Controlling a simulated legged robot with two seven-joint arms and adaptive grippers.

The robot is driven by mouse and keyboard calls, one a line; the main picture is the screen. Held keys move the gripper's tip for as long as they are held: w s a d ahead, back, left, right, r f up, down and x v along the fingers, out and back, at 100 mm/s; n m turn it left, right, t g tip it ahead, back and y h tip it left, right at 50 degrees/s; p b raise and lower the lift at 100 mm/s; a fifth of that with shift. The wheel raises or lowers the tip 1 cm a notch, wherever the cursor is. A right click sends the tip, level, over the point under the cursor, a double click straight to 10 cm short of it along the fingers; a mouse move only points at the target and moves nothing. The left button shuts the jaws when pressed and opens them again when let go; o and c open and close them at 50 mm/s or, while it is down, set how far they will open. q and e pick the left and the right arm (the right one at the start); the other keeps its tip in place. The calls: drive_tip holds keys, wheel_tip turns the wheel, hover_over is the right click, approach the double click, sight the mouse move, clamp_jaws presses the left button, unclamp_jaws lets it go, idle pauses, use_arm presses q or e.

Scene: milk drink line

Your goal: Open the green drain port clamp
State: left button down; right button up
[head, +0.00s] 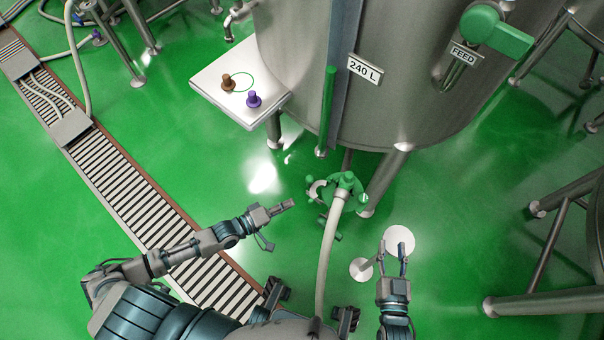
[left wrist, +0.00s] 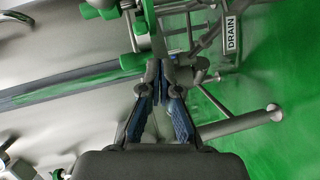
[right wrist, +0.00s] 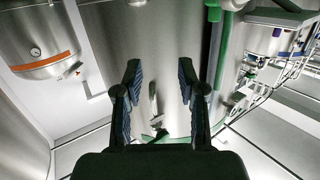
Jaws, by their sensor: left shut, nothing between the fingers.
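The green drain port clamp (head: 347,184) sits at the tank's lower front, where a pale hose joins the outlet; its exact lever position is too small to tell. My left gripper (head: 289,205) is shut and empty, left of the clamp and apart from it. In the left wrist view the closed fingertips (left wrist: 160,90) lie before metal pipework and green parts (left wrist: 132,62), with a DRAIN sign (left wrist: 231,33) at upper right. My right gripper (head: 393,249) is open and empty, below and right of the clamp; its spread fingers also show in the right wrist view (right wrist: 160,82).
The pale hose (head: 328,245) runs down from the clamp between my arms. A steel tank leg (head: 385,183) stands right of the clamp. A white side table (head: 222,100) with a brown fitting (head: 228,83) and a purple fitting (head: 253,99) is at upper left. Round pale discs (head: 399,240) are near my right gripper.

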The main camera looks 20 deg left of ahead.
sight(307, 177)
use_arm(q)
drive_tip(key=w+a+r+n+t, duration=0.3)
drive_tip(key=w+a, duration=0.1)
drive_tip(key=a, duration=0.3)
drive_tip(key=b+x, duration=0.2)
drive_tip(key=x, duration=0.8)
drive_tip(key=s+d+p, duration=0.1)
drive_tip(key=s+d, duration=0.1)
drive_tip(key=s, duration=0.1)
drive_tip(key=shift+d+r, duration=0.15)
drive_tip(key=shift+d, duration=0.25)
use_arm(e)
wheel_tip(307, 177, up, 6)
drive_tip(key=t+y, duration=0.1)
drive_tip(key=t, duration=0.2)
drive_tip(key=shift+w+a+r+t, duration=0.15)
drive_tip(key=shift+a+r+t, duration=0.1)
drive_tip(key=shift+a+t, duration=0.15)
use_arm(q)
drive_tip(key=shift+s+r, duration=0.1)
drive_tip(key=shift+s, duration=0.05)
